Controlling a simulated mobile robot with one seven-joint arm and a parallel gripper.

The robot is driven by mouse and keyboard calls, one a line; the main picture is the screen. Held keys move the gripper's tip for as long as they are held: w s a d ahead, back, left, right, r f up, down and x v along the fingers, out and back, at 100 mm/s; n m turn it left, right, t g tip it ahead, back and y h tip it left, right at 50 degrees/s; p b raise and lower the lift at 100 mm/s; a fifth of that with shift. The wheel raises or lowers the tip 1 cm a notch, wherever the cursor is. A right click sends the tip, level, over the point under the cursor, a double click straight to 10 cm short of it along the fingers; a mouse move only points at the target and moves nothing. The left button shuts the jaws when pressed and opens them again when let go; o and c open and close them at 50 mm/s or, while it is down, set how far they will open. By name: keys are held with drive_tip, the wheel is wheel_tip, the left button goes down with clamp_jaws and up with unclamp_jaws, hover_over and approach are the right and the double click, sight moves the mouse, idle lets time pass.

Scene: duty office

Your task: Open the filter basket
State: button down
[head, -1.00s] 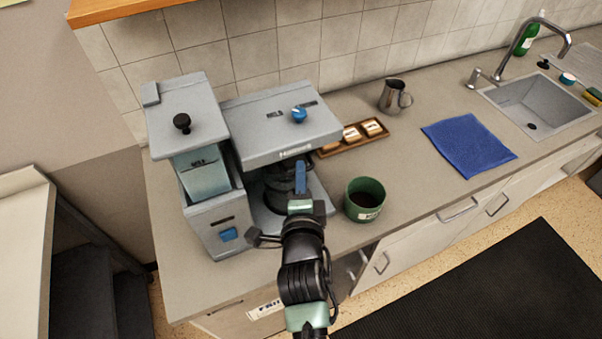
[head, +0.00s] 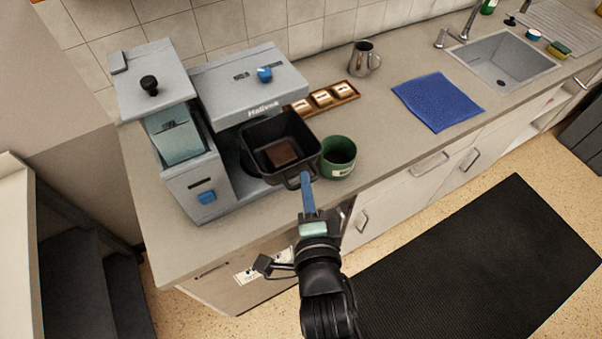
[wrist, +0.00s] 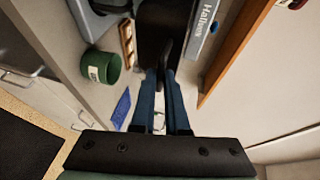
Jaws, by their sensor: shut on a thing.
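The filter basket (head: 281,147) is a black, square, open-topped tray, pulled out at the front of the grey coffee machine (head: 250,84). A dark brown block lies inside it. My gripper (head: 306,181) has blue fingers and is shut on the basket's front handle. In the wrist view the blue fingers (wrist: 160,80) meet on a dark handle, with the black basket (wrist: 158,32) beyond them. Part of the basket's far end is hidden by the machine's overhang.
A green pot (head: 338,158) stands just right of the basket, very close to it. A wooden tray (head: 345,92) with small tubs, a metal jug (head: 364,60) and a blue cloth (head: 438,101) are further right. A grey grinder (head: 176,140) stands left of the basket.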

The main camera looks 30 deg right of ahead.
drive_tip(key=shift+w, duration=0.3)
drive_tip(key=c, duration=1.2)
unclamp_jaws()
drive_tip(key=shift+s, duration=0.1)
drive_tip(key=b+v, duration=0.4)
drive_tip(key=v, duration=0.9)
